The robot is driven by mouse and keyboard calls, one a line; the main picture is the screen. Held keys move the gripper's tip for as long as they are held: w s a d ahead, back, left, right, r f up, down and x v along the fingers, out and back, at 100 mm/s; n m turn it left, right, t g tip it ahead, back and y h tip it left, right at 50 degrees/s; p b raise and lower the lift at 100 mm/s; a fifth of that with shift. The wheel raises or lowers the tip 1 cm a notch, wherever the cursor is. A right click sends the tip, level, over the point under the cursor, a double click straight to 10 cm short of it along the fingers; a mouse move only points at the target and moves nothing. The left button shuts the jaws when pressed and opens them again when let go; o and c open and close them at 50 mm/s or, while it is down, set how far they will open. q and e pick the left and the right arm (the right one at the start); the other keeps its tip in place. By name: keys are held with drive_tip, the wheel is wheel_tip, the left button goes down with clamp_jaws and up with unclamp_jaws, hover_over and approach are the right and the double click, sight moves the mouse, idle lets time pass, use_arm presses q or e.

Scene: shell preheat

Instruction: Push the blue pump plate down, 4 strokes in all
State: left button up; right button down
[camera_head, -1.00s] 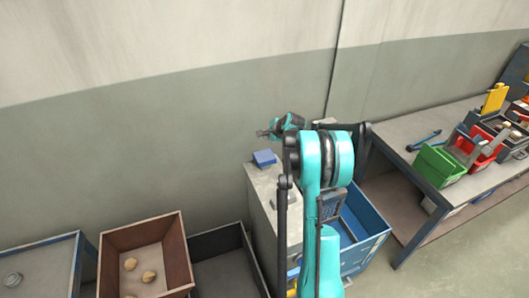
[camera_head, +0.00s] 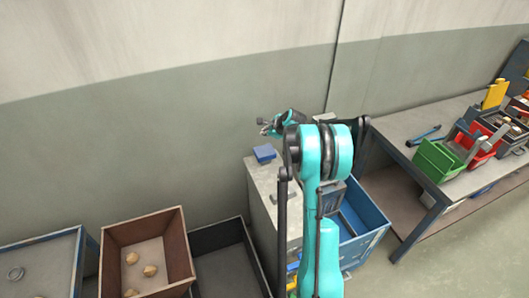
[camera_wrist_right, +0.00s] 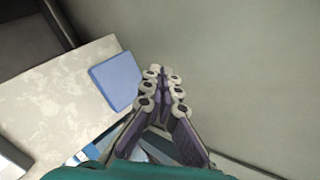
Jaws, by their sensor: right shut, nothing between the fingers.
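The blue pump plate (camera_head: 264,154) is a small square at the far end of a light grey cabinet top (camera_head: 262,180). It also shows in the right wrist view (camera_wrist_right: 117,82), left of my fingers. My right gripper (camera_head: 266,127) is at the end of the teal arm, above and just beyond the plate in the head view. In the right wrist view its fingertips (camera_wrist_right: 163,83) are together with nothing between them. They look apart from the plate. My left gripper is not in view.
A brown bin (camera_head: 188,248) with several round tan pieces stands at the lower left, next to a dark bin (camera_head: 242,237). A blue crate (camera_head: 372,236) stands right of the cabinet. A workbench (camera_head: 398,124) with green and red bins is at the right. The wall is close behind.

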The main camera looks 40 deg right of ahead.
sight(265, 151)
wheel_tip(265, 151, down, 8)
drive_tip(key=b, duration=0.4)
drive_tip(key=shift+r, duration=0.25)
drive_tip(key=shift+f+b, duration=0.1)
drive_tip(key=shift+b, duration=0.3)
idle(0.7)
drive_tip(key=shift+f, duration=0.25)
drive_tip(key=shift+f+b, duration=1.7)
idle(1.4)
drive_tip(key=shift+r, duration=0.1)
drive_tip(key=shift+r+p, duration=1.15)
drive_tip(key=shift+r, duration=0.85)
drive_tip(key=shift+r+p, duration=1.4)
drive_tip(key=shift+r, duration=1.1)
